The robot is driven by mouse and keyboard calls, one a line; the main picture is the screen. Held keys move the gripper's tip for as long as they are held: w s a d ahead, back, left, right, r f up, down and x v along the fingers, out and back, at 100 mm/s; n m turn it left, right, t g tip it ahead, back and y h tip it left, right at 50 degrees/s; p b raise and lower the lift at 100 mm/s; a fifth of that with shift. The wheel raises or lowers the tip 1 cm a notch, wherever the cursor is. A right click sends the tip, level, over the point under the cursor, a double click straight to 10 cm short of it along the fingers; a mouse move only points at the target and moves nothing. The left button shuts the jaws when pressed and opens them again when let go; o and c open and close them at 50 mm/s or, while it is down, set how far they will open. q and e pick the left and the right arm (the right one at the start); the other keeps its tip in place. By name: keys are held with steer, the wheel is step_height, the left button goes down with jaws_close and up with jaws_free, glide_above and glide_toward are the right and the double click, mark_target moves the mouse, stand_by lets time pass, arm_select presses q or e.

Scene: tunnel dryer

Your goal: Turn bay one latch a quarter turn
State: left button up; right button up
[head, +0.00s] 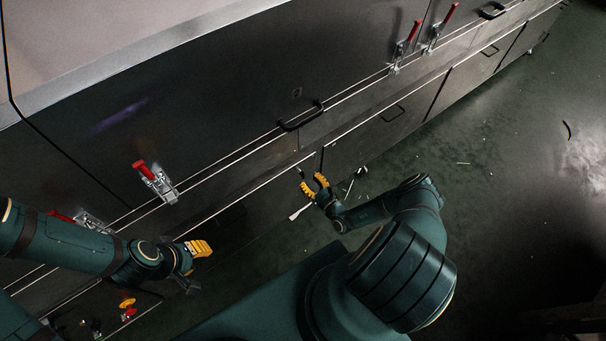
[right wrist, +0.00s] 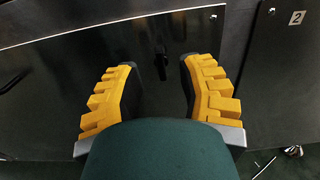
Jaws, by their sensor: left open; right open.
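A small dark upright latch (right wrist: 161,62) is on the dark metal panel (right wrist: 60,90) facing my right gripper. It shows beyond and between the fingers, standing roughly vertical; I cannot tell whether anything touches it. No bay number is visible on this panel, but the panel to its right carries a "2" label (right wrist: 297,18). My right gripper (head: 315,186) is open, with yellow ridged finger pads, close to the lower row of panels; its pads also fill the right wrist view (right wrist: 160,95). My left gripper (head: 196,264) is open at the lower left, away from that panel.
A black pull handle (head: 300,117) sits above my right gripper. Pale debris (head: 298,213) lies near it. The green floor (head: 490,180) at right is mostly open.

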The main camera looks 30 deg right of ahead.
mark_target(304, 175)
steer(key=shift+w+a+b, duration=0.2)
steer(key=shift+w+b, duration=0.1)
steer(key=shift+w, duration=1.95)
jaws_close()
